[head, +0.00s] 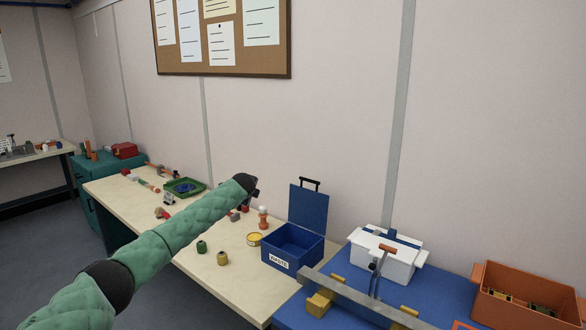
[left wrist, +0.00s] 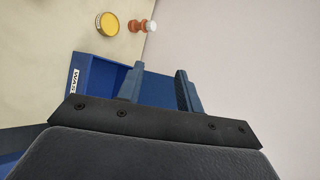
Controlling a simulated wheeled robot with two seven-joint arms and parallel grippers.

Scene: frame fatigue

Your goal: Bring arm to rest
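My left arm, in a green padded sleeve, reaches from the lower left of the head view over the workbench. My left gripper (head: 254,190) is at its end, small, dark and partly hidden by the wrist. In the left wrist view the two fingers of the left gripper (left wrist: 160,72) stand apart, with nothing seen held between them. The blue box (head: 292,245) with its lid (head: 308,212) raised is to the right of the gripper in the head view. The blue box (left wrist: 95,75) lies behind the fingers in the wrist view. My right gripper is not in view.
The bench (head: 115,187) holds a green tray (head: 202,192), a yellow tin (head: 254,239), an orange-and-white piece (head: 263,218) and small parts. A white box (head: 385,260), a metal bar (head: 365,297) and an orange bin (head: 528,290) stand right. A pinboard (head: 275,74) hangs behind.

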